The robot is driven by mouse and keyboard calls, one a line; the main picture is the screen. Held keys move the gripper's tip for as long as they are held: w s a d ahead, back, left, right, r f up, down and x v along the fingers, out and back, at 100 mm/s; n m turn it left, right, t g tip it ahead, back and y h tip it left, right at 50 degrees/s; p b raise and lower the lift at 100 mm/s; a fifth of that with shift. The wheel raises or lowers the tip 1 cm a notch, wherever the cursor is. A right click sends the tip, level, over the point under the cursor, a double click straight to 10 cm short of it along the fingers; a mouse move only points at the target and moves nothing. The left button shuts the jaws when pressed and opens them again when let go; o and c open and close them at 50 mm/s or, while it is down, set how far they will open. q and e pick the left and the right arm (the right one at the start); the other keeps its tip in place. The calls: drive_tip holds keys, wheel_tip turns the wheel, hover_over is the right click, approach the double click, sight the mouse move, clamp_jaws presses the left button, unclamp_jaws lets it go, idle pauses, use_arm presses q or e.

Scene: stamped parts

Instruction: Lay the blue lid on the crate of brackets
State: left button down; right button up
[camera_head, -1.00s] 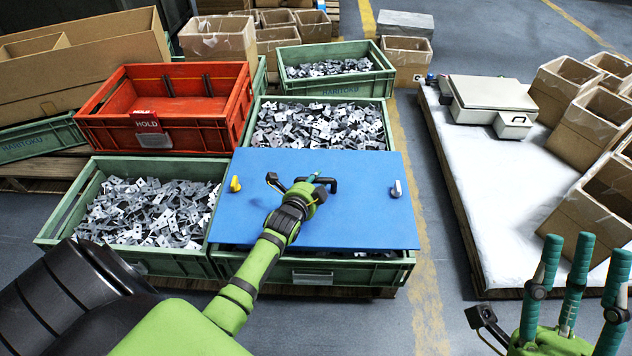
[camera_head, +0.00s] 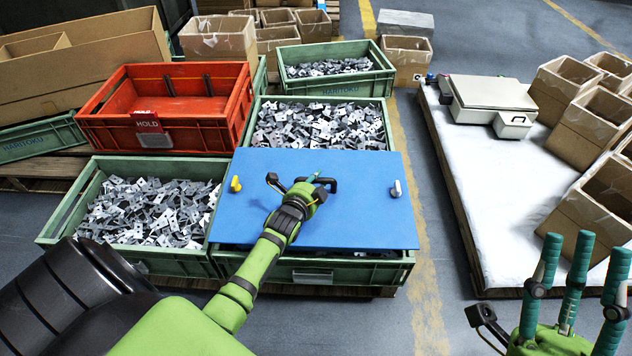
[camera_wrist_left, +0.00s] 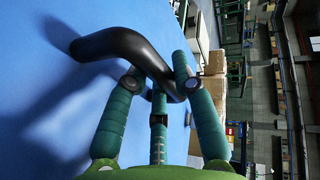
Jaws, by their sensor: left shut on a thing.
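The blue lid (camera_head: 350,222) lies flat over the front right green crate (camera_head: 345,272) in the head view, covering nearly all of it. A few brackets show in a narrow gap at its front edge. I cannot tell whether the lid touches the rim all round. My left gripper (camera_head: 318,186) is shut on the lid's black handle (camera_head: 331,184). In the left wrist view the teal fingers close around the handle (camera_wrist_left: 130,50), with the blue surface behind. My right gripper (camera_head: 575,275) is open and empty at the lower right, fingers pointing up.
An open green crate of brackets (camera_head: 72,208) stands left of the lid, and another (camera_head: 247,128) behind it. A red crate marked HOLD (camera_head: 185,136) stands at the back left. A white-topped pallet (camera_head: 482,205) with a scale (camera_head: 490,94) and cardboard boxes (camera_head: 585,125) is on the right.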

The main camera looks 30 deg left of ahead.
use_arm(q)
drive_tip(key=shift+w+r+p, duration=0.1)
drive_tip(key=shift+r+p, duration=0.15)
drive_tip(key=shift+p, duration=0.2)
idle(0.6)
drive_tip(key=shift+f+b, duration=2)
drive_tip(key=shift+f, duration=0.65)
drive_tip(key=c, duration=1)
unclamp_jaws()
drive_tip(key=shift+o, duration=0.2)
drive_tip(key=shift+f, duration=0.2)
drive_tip(key=shift+v, duration=4.1)
drive_tip(key=shift+r, duration=0.15)
